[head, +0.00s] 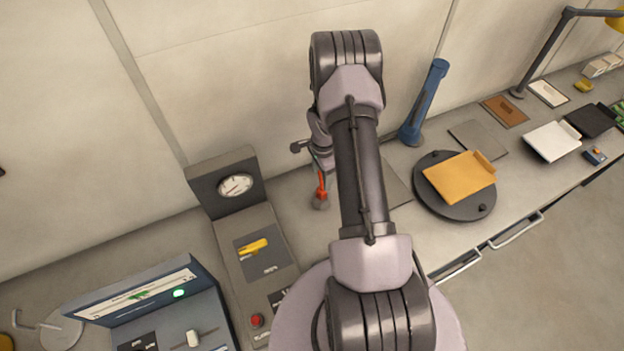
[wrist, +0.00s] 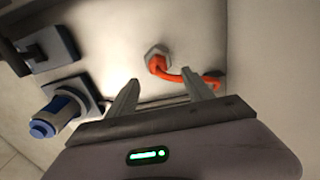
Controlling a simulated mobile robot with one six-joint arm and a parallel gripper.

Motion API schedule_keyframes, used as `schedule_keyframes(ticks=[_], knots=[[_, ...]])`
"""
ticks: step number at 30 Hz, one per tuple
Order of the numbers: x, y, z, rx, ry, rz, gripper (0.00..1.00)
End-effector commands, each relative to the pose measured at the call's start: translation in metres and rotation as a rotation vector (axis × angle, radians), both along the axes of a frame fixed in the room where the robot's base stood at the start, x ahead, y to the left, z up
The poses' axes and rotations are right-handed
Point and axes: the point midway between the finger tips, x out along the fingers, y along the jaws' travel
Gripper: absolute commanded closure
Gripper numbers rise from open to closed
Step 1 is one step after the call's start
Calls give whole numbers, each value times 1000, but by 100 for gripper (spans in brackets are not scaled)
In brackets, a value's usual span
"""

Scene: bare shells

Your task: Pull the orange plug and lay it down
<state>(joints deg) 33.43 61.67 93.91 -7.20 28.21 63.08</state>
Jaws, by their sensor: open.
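The orange piece, which looks like the plug (wrist: 170,72), shows in the wrist view as a bent orange body with a grey six-sided end. It lies ahead of my gripper (wrist: 163,88), seen between the two fingertips and apart from them. The fingers are spread and nothing is between them. In the head view the orange plug (head: 321,184) is below my wrist, its grey end toward the bench. I cannot tell whether that end sits in a socket. My arm hides much of the gripper in the head view.
A panel with a round gauge (head: 236,186) and a yellow handle (head: 253,246) stands to the left. A blue post (head: 425,102) and a dark turntable (head: 433,206) with an orange-yellow tray (head: 449,184) are to the right. A wall runs close behind the bench.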

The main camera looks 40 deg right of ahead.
Motion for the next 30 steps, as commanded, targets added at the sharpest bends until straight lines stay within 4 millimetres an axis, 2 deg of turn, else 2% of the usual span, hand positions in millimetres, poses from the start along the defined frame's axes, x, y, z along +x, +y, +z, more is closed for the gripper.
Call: schedule_keyframes(ticks=[9,14,20,30], knots=[[0,1,-1,0,1,2,40],[0,1,-9,1,1,2,40],[0,1,-33,1,2,2,40],[0,1,-84,0,0,2,40]])
